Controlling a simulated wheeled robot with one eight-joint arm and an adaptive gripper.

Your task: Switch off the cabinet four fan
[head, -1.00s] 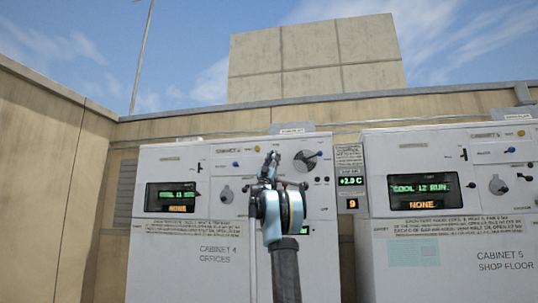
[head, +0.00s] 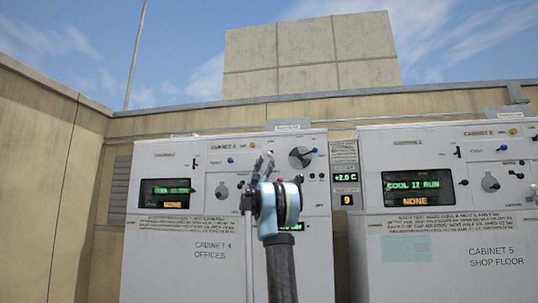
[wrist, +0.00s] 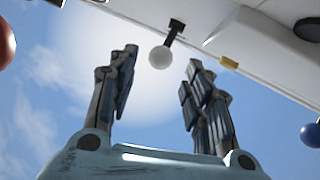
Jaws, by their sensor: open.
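Cabinet 4 (head: 165,275), labelled OFFICES, is a white cabinet left of centre in the head view. Its display (head: 168,193) has a green line over NONE. I cannot tell which control is the fan's.
Cabinet 5 (head: 440,280) stands to the right, past a narrow gap with a small green readout (head: 346,177). In the wrist view a red ball (wrist: 5,42) is at the left edge and a blue ball (wrist: 311,134) at the right. A parapet wall (head: 50,200) runs along the left.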

